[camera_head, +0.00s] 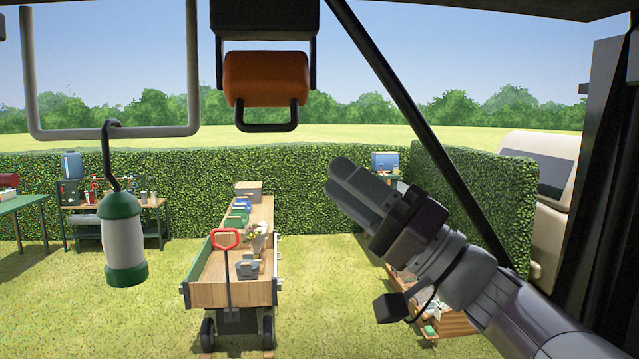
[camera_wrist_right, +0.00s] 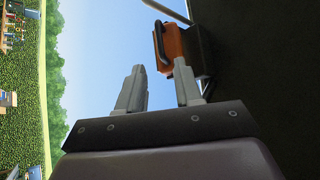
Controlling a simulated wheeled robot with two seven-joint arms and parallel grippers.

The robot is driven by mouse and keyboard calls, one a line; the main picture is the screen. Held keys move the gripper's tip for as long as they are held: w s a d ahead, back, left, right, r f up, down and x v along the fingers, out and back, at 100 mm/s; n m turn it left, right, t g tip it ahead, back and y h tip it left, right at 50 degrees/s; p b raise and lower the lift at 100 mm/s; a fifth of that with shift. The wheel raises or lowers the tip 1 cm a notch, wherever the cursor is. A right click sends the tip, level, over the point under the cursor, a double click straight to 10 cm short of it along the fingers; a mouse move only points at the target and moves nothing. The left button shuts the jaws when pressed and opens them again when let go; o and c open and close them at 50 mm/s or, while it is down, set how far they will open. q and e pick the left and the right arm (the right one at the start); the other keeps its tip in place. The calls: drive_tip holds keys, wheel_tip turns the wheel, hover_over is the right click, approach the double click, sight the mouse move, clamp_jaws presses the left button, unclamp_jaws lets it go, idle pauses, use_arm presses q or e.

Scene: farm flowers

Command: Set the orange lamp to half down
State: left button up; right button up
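The orange lamp (camera_head: 267,78) hangs from a black overhead mount (camera_head: 265,19) at the top of the head view, left of centre. It has a dark loop handle (camera_head: 267,127) along its lower edge. In the right wrist view the lamp (camera_wrist_right: 176,43) shows just beyond the fingertips, near the top. My right gripper (camera_head: 346,181) is below and to the right of the lamp in the head view, apart from it. In the right wrist view its two fingers (camera_wrist_right: 158,68) stand apart with nothing between them. My left gripper is out of view.
A green and white lantern (camera_head: 123,240) hangs by a hook from a grey bar frame (camera_head: 110,132) at the left. A dark diagonal bar (camera_head: 415,120) runs close to my right arm. A wooden cart (camera_head: 215,294) and hedges (camera_head: 330,200) lie beyond. Open air separates gripper and lamp.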

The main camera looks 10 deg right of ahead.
idle(0.3)
drive_tip(key=w+d+f+m+t+h, duration=0.4)
drive_tip(key=w+d+f+t+h, duration=0.4)
drive_tip(key=h, duration=0.6)
drive_tip(key=w+d+f+g+h, duration=0.1)
drive_tip(key=d+f+g+h, duration=0.2)
drive_tip(key=f, duration=0.6)
drive_tip(key=w+d+f+g+h, duration=0.1)
drive_tip(key=d+f+g+h, duration=0.2)
drive_tip(key=f, duration=0.6)
drive_tip(key=s+f+n+g+h, duration=0.1)
drive_tip(key=s+f+g, duration=0.25)
drive_tip(key=f, duration=0.45)
drive_tip(key=s+f+g, duration=0.3)
drive_tip(key=s+f, duration=0.1)
drive_tip(key=f, duration=0.3)
drive_tip(key=s+a+f+n+g, duration=0.1)
drive_tip(key=s+a+f+g, duration=0.1)
drive_tip(key=s+f+g, duration=0.2)
drive_tip(key=s+a+f+n+g, duration=0.1)
drive_tip(key=s+a+f+g, duration=0.2)
drive_tip(key=s+f, duration=0.6)
drive_tip(key=shift+s+g+y+b, duration=0.4)
drive_tip(key=shift+s+g+b, duration=0.05)
drive_tip(key=shift+s, duration=0.6)
